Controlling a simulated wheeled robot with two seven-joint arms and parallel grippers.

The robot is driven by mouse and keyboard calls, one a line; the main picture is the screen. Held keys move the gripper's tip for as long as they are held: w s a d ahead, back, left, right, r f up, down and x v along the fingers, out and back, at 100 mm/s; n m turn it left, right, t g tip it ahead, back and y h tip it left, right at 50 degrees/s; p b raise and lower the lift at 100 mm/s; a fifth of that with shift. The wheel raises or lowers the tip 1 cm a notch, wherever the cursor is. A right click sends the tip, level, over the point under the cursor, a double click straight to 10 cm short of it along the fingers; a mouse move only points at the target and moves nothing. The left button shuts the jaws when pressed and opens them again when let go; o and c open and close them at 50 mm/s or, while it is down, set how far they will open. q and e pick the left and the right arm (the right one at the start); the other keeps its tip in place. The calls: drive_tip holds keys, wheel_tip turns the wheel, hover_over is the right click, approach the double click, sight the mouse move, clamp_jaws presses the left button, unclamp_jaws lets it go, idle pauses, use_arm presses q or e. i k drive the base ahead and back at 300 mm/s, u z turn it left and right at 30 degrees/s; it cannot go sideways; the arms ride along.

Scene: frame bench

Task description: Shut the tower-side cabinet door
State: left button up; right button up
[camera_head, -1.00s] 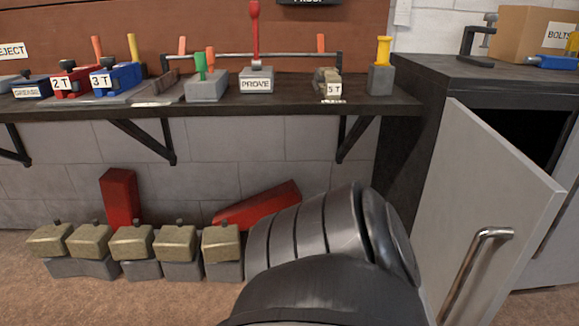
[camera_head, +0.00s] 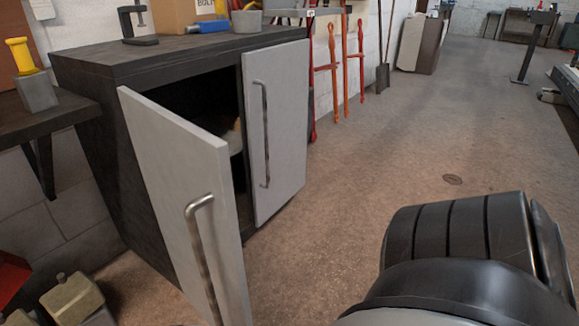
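The dark cabinet (camera_head: 85,130) stands at the left of the head view. Its left door (camera_head: 165,165) is pale grey and stands swung open toward me, with a dark gap behind it. A bent metal handle (camera_head: 200,245) is on this door's outer face. I cannot tell from the picture which door is the tower-side one. A dark rounded part of my own arm fills the lower right, apart from both doors. Neither gripper shows.
A black clamp (camera_head: 135,25), a cardboard box (camera_head: 180,12) and a grey pot (camera_head: 247,20) sit on the cabinet top. A shelf (camera_head: 45,112) adjoins it at left.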

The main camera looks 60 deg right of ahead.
sight(186, 169)
drive_tip(key=z, duration=0.95)
drive_tip(key=i, duration=0.25)
drive_tip(key=z, duration=0.3)
